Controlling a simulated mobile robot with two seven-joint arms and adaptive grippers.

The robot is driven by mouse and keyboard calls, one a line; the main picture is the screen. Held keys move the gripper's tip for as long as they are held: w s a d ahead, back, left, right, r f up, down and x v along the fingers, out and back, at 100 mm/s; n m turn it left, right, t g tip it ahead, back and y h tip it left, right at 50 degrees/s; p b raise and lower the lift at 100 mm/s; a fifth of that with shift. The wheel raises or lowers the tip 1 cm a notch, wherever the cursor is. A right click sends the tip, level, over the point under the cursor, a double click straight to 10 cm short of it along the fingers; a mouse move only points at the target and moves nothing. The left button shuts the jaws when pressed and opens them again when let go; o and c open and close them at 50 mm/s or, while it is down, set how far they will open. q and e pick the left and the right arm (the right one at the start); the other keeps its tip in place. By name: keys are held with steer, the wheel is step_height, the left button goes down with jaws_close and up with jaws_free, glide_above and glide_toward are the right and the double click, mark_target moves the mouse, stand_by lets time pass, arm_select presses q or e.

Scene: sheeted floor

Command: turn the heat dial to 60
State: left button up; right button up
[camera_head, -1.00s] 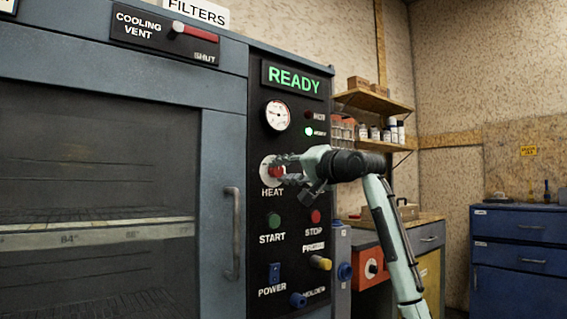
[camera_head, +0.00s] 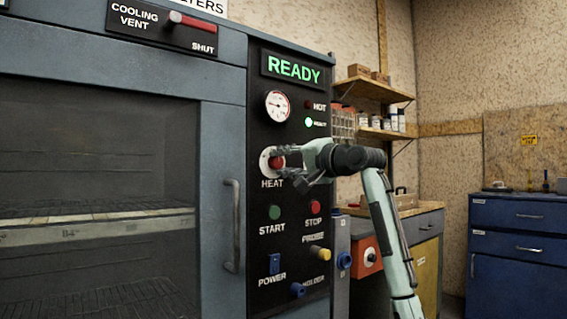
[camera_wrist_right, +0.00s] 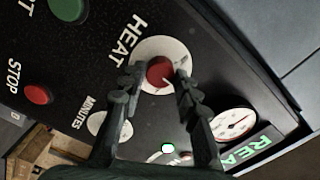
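The heat dial (camera_head: 277,161) is a red knob on a white round plate, above the word HEAT on the black control panel. In the right wrist view the red knob (camera_wrist_right: 160,72) shows between the fingertips, with a pale mark on its face. My right gripper (camera_head: 283,166) is at the dial, coming from the right. In the wrist view my right gripper (camera_wrist_right: 157,78) is open, one finger on each side of the knob, with small gaps seeming to show. Whether a finger touches it, I cannot tell. The scale numbers are not readable. My left gripper is not in view.
The gauge (camera_head: 277,106) and lit READY sign (camera_head: 293,70) are above. The oven door handle (camera_head: 232,226) stands out at left.

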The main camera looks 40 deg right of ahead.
steer(key=shift+o, duration=1.4)
steer(key=s, duration=1.2)
steer(key=shift+d, duration=0.45)
